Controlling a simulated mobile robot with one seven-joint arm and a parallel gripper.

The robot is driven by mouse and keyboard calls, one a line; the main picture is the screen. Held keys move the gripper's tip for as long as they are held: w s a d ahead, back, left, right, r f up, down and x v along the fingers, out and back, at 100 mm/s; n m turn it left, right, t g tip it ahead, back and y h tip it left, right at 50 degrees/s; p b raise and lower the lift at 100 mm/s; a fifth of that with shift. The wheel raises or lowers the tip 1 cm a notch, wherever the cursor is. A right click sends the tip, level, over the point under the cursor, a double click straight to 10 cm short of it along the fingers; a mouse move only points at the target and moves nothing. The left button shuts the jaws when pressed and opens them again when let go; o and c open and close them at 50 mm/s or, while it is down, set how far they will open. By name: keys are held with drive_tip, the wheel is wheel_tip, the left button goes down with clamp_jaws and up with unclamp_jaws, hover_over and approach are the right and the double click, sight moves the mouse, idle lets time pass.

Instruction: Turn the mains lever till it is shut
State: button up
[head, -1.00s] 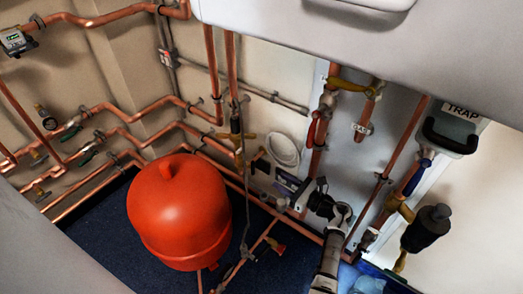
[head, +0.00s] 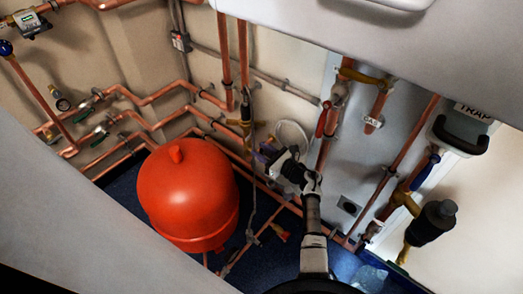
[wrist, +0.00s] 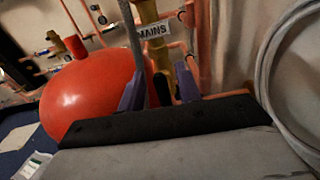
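The "MAINS" label (wrist: 152,30) hangs on a brass valve (wrist: 148,12) on an upright pipe in the wrist view. A dark piece (wrist: 161,88), perhaps the mains lever, shows between my fingertips; I cannot tell whether they touch it. My gripper (wrist: 160,84) has two purple fingers standing apart, so it is open. In the head view my gripper (head: 265,155) is just right of and below the brass valve (head: 243,123). A dark upright part (head: 246,104) shows above that valve. The lever's exact angle is unclear.
A red tank (head: 187,190) stands left of my arm, close to the gripper. A round pale coil (head: 291,137) hangs behind the gripper. Copper pipes run along the walls. A red-handled valve (head: 323,118) and the blue-handled trap valve (head: 424,172) are to the right.

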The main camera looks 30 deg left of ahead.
drive_tip(key=shift+a, duration=0.2)
clamp_jaws()
